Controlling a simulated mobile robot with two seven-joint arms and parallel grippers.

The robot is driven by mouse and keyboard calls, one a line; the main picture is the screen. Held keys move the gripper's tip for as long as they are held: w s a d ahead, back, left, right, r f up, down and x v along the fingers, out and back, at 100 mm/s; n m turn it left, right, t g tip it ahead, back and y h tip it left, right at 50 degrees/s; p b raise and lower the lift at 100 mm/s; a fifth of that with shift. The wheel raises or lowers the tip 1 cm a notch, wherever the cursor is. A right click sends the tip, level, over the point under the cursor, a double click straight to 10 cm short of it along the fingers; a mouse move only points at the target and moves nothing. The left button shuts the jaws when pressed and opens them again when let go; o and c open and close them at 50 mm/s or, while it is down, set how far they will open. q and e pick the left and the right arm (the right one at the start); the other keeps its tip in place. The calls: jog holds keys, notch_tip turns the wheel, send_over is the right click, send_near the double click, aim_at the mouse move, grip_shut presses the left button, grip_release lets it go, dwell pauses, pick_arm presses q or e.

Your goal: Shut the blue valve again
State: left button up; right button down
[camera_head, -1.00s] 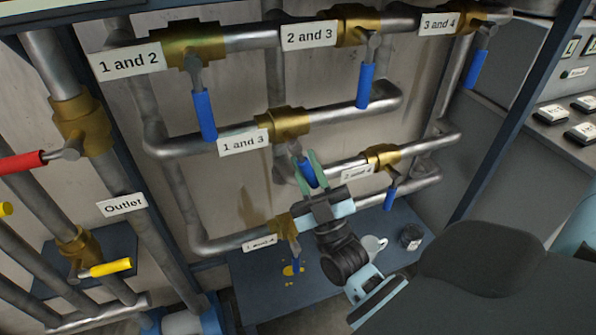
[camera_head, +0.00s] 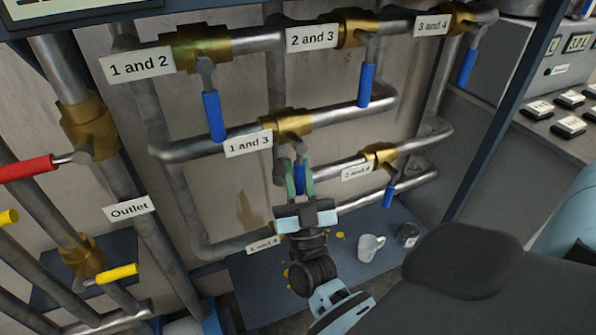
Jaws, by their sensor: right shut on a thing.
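The brass valve (camera_head: 286,122) labelled "1 and 3" (camera_head: 248,142) sits on the middle pipe. Its blue handle (camera_head: 299,178) hangs almost straight down, across the pipe. My right gripper (camera_head: 299,184) is shut on this handle, one green finger on each side, and hides part of it. Other blue handles hang at "1 and 2" (camera_head: 213,116), "2 and 3" (camera_head: 366,86), "3 and 4" (camera_head: 467,68) and "2 and 4" (camera_head: 388,197). The "1 and 4" label (camera_head: 263,244) shows low down, and my right arm hides its valve. My left gripper is not in view.
A red handle (camera_head: 28,168) and a yellow handle (camera_head: 117,273) stick out from the pipes at the left. A white mug (camera_head: 369,248) and a dark jar (camera_head: 407,233) stand on the blue shelf (camera_head: 255,283) below, near yellow spots.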

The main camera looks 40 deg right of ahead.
jog(key=c, duration=1.4)
grip_release()
jog(key=shift+a, duration=0.1)
jog(key=shift+o, duration=0.5)
jog(key=shift+f, duration=0.1)
